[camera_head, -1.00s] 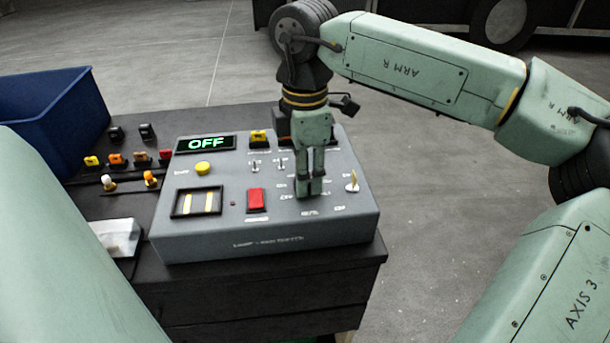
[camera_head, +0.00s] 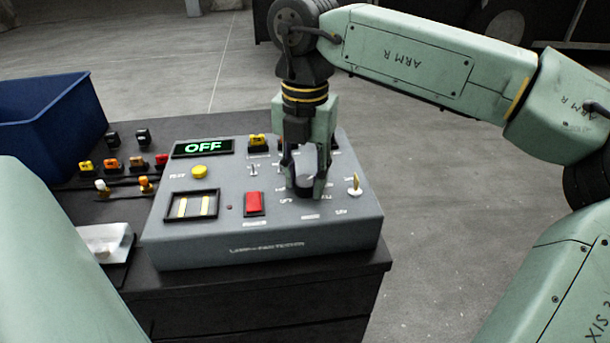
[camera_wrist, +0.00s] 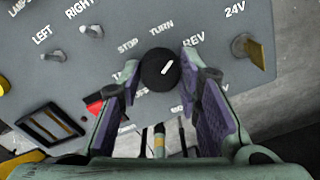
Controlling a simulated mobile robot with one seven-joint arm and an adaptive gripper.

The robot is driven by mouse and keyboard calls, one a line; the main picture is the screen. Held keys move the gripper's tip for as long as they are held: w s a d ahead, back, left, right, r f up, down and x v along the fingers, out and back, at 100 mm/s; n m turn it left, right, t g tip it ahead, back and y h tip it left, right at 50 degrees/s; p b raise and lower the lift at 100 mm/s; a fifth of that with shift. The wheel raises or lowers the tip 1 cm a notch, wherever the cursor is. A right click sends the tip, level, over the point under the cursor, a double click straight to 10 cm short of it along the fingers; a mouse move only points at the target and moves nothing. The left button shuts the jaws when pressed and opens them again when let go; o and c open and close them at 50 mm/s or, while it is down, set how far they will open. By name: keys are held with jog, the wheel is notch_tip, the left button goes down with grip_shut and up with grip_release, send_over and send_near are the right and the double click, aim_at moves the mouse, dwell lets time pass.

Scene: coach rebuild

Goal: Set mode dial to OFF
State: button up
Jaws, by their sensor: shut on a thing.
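The mode dial (camera_wrist: 158,70) is a round black knob on the grey tester box (camera_head: 230,231). Its white pointer mark slants toward the upper right in the wrist view, roughly toward the REV label. My gripper (camera_head: 305,187) points down over the box, and its two fingers are shut on the dial, one on each side in the wrist view (camera_wrist: 160,62). The fingers partly hide the dial and nearby labels. The display (camera_head: 203,147) shows OFF in green.
On the box are a red switch (camera_head: 254,203), a yellow button (camera_head: 199,172), toggle levers and a metal-tipped lever (camera_head: 354,184) right of my gripper. A blue bin (camera_head: 50,115) and several small coloured parts are left of the box.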

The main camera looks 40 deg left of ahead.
jog(key=n, duration=0.5)
jog(key=shift+n, duration=0.3)
jog(key=n, duration=0.9)
jog(key=shift+p, duration=0.35)
jog(key=n, duration=0.4)
jog(key=shift+n, duration=0.3)
jog(key=n, duration=0.4)
jog(key=shift+p, duration=0.35)
jog(key=n, duration=0.9)
jog(key=shift+n, duration=2.3)
